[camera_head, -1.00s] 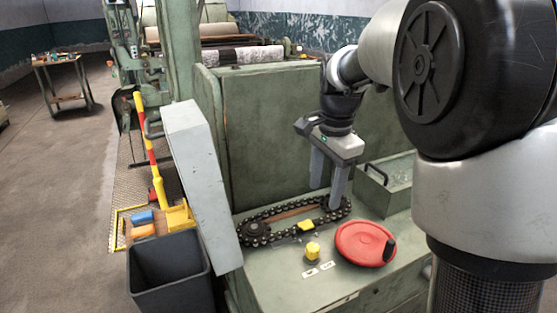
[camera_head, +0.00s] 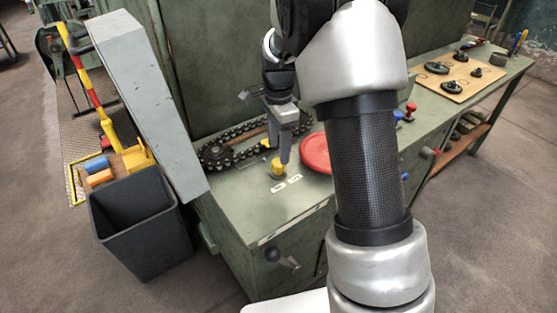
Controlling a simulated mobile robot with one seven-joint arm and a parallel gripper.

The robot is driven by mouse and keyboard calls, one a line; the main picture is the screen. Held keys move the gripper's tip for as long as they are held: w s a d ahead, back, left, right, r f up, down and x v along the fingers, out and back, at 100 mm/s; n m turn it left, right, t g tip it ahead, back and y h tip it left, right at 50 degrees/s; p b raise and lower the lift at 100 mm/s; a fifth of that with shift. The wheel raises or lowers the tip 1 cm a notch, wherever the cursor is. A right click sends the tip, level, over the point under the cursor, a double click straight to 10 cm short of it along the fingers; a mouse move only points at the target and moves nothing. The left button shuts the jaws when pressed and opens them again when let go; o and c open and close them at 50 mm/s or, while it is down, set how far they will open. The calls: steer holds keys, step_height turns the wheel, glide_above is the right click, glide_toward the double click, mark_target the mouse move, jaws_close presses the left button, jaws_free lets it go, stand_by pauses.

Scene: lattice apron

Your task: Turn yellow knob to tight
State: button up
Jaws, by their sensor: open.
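The yellow knob (camera_head: 277,170) stands on the green bench top, with two small white labels (camera_head: 286,183) just in front of it. The writing on the labels is too small to read. My gripper (camera_head: 280,154) points down, with its fingertips close above or beside the knob. One finger overlaps the knob's upper edge in the picture. I cannot tell whether the fingers touch the knob or straddle it. The jaws are open and hold nothing visible.
A black chain loop (camera_head: 216,153) lies behind the knob on the left. A red wheel (camera_head: 315,152) is close on the right, partly behind my arm. A grey slanted guard (camera_head: 150,100) and a dark bin (camera_head: 140,225) stand at left. A board with black parts (camera_head: 445,88) lies far right.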

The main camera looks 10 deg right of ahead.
mark_target(278, 162)
steer(key=shift+f+b, duration=0.3)
steer(key=shift+f, duration=2)
steer(key=shift+c, duration=0.2)
steer(key=c, duration=1)
